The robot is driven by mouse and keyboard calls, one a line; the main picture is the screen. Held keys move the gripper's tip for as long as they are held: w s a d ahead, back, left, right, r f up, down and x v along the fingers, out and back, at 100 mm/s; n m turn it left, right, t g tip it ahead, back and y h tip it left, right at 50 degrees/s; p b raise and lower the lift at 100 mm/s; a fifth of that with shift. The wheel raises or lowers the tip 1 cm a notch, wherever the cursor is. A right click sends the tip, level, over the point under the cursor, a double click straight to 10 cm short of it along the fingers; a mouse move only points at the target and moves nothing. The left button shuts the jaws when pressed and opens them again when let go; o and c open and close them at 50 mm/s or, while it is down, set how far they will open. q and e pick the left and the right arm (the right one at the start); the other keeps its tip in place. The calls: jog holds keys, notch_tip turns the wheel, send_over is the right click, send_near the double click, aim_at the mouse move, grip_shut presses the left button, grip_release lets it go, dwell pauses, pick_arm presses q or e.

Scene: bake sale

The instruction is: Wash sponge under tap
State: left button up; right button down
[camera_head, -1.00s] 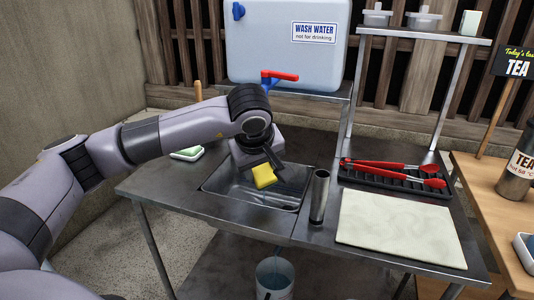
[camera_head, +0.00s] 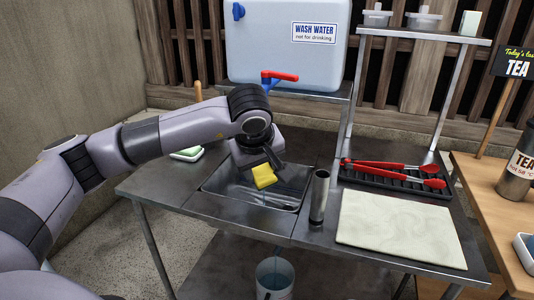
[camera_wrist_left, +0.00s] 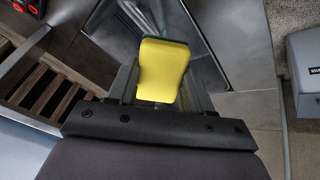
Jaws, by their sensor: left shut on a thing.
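A yellow sponge (camera_head: 264,176) with a dark green edge is held in my left gripper (camera_head: 262,168) over the metal sink basin (camera_head: 288,206). It also shows in the left wrist view (camera_wrist_left: 162,70), between the fingers, which are shut on it. The tap (camera_head: 268,84), blue with a red lever (camera_head: 283,76), sits on the front of the wash water tank (camera_head: 290,45), above and behind the gripper. My wrist hides the space under the spout, and no water stream is visible. My right gripper is not in view.
A metal cylinder (camera_head: 319,195) stands at the sink's right edge. Red tongs (camera_head: 390,171) lie on a black rack (camera_head: 400,184) behind a pale board (camera_head: 400,228). A green-and-white dish (camera_head: 187,153) is left of the sink. A bucket (camera_head: 274,279) stands below.

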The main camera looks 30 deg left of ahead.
pick_arm(q)
jog(key=shift+s+d+r+p, duration=0.3)
jog(key=shift+s+r, duration=0.3)
jog(key=shift+s+d+r+p, duration=0.25)
jog(key=shift+s+r+p, duration=0.1)
jog(key=shift+s+r, duration=0.25)
jog(key=shift+s+d+r+p, duration=0.3)
jog(key=shift+s+r, duration=0.25)
jog(key=shift+s, duration=0.1)
jog(key=shift+s+d+r, duration=0.15)
jog(key=shift+s+r, duration=0.1)
jog(key=shift+s, duration=0.2)
